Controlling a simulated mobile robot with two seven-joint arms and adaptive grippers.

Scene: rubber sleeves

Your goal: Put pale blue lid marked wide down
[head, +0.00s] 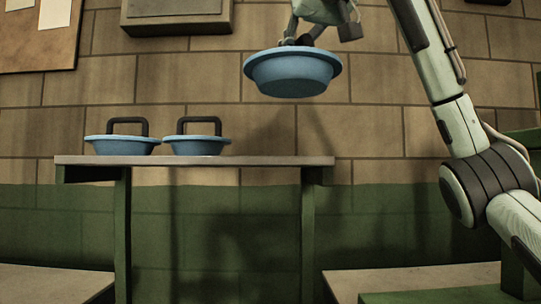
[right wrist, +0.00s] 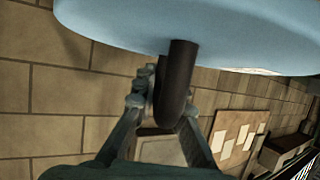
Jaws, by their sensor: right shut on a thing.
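In the right wrist view the lid (right wrist: 200,25) fills the top, and the dark curved handle (right wrist: 178,80) sits between my fingers (right wrist: 165,95). I can read no marking on the lid. Two smaller-looking blue lids, one at left (head: 122,146) and one at right (head: 196,146), stand on the table with black handles up. My left gripper is not in view.
The narrow table (head: 250,161) has green legs and a bare top right of the two lids. Lower surfaces lie at bottom left (head: 50,283) and bottom right (head: 420,281). A tiled wall (head: 400,130) stands behind, with a notice board (head: 40,45) at left.

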